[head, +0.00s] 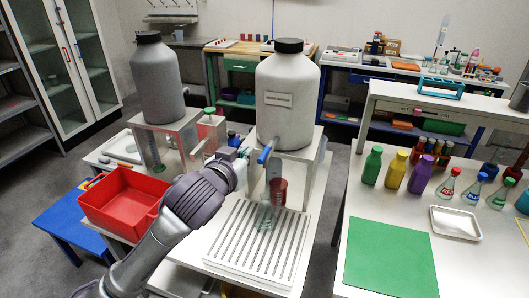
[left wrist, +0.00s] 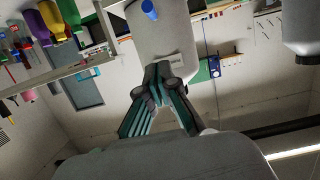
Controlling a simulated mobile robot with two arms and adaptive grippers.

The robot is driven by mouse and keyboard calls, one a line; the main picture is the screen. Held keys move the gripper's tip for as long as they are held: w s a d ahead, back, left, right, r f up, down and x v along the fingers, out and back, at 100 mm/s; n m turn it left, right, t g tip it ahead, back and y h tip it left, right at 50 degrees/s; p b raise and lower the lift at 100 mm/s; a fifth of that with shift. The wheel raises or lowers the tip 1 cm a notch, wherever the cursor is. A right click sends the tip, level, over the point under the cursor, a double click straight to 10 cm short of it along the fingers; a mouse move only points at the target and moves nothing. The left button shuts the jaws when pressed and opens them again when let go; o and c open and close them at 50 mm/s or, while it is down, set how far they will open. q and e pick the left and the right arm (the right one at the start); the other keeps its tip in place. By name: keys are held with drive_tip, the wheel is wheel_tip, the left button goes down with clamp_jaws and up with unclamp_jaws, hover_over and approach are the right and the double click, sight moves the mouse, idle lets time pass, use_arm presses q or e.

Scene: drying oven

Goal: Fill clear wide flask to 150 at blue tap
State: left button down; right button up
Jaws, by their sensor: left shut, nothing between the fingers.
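The clear flask (head: 264,216) stands upright on the slatted drain tray (head: 232,258), below the blue tap (head: 265,152). Its marks and any liquid level are too small to read. The tap sits low on a white jug with a black cap (head: 285,100). My left gripper (head: 243,153) is shut and empty, just left of the tap; I cannot tell whether it touches it. In the left wrist view the closed fingers (left wrist: 160,78) point toward the white jug, and the blue tap (left wrist: 149,9) shows at the top edge. My right gripper is not in view.
A grey jug (head: 157,80) stands on the left, with a red bin (head: 125,203) in front of it. A red vessel (head: 279,188) stands behind the flask. The right table holds a green mat (head: 390,255), a white tray (head: 455,222) and several coloured bottles and flasks.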

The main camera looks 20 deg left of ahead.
use_arm(q)
drive_tip(key=shift+w+r, duration=0.1)
drive_tip(key=shift+w, duration=0.15)
drive_tip(key=p, duration=0.2)
hover_over(260, 159)
wheel_tip(260, 159, down, 2)
wheel_tip(260, 159, down, 3)
drive_tip(key=shift+w+r, duration=0.1)
drive_tip(key=shift+r, duration=0.05)
drive_tip(key=shift+f+p, duration=0.3)
drive_tip(key=shift+f, duration=0.6)
